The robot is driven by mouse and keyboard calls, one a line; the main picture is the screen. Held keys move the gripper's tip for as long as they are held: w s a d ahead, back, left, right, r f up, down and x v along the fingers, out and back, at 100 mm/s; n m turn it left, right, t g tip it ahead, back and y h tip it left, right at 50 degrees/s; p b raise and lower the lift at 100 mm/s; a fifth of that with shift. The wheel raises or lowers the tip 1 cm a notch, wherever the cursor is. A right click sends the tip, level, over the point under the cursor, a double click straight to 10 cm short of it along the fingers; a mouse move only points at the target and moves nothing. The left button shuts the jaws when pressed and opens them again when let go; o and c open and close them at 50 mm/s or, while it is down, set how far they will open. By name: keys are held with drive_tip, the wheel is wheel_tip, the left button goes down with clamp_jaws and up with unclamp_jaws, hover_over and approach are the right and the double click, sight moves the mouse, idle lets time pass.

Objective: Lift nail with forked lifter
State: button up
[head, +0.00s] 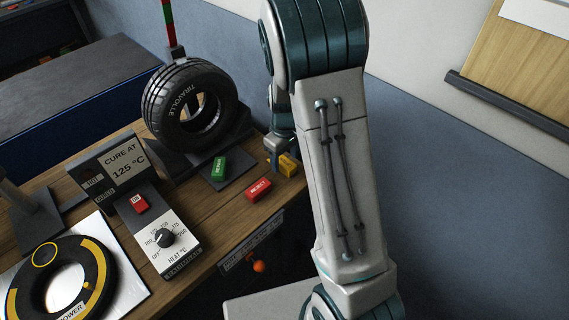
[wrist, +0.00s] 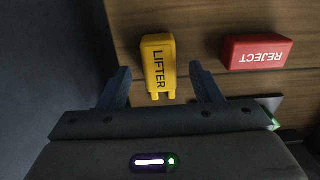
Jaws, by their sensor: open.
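The yellow forked lifter (wrist: 158,62) lies on the wooden bench top, its two short prongs pointing toward my palm in the wrist view. My gripper (wrist: 160,70) is open, with one finger on each side of the lifter and a gap on both sides. In the head view the lifter (head: 288,165) shows at the bench's right edge, partly hidden by my gripper (head: 279,148). The black tyre (head: 158,110) stands upright in its dark cradle at the back of the bench. I cannot make out a nail in either view.
A red REJECT block (head: 258,189) lies close to the lifter; it also shows in the wrist view (wrist: 256,52). A green block (head: 219,168) sits on a dark plate. A heat dial panel (head: 168,236), a CURE AT sign (head: 122,165) and a black-yellow ring (head: 98,268) stand left.

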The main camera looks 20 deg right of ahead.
drive_tip(key=shift+f, duration=1.1)
drive_tip(key=c, duration=1.1)
drive_tip(key=shift+r, duration=0.15)
drive_tip(key=shift+r, duration=0.55)
wheel_tip(320, 180, up, 3)
drive_tip(key=shift+w+f+b, duration=0.1)
drive_tip(key=shift+f+b, duration=0.05)
drive_tip(key=shift+b, duration=0.25)
drive_tip(key=s+d+r, duration=0.2)
drive_tip(key=d, duration=0.1)
drive_tip(key=s+d+r+b, duration=0.1)
drive_tip(key=s+d+r, duration=0.1)
drive_tip(key=d, duration=0.1)
drive_tip(key=s+d+r+b, duration=0.1)
drive_tip(key=s+d+r, duration=0.1)
drive_tip(key=d+r, duration=0.1)
drive_tip(key=shift+s+d, duration=0.15)
drive_tip(key=shift+d, duration=0.35)
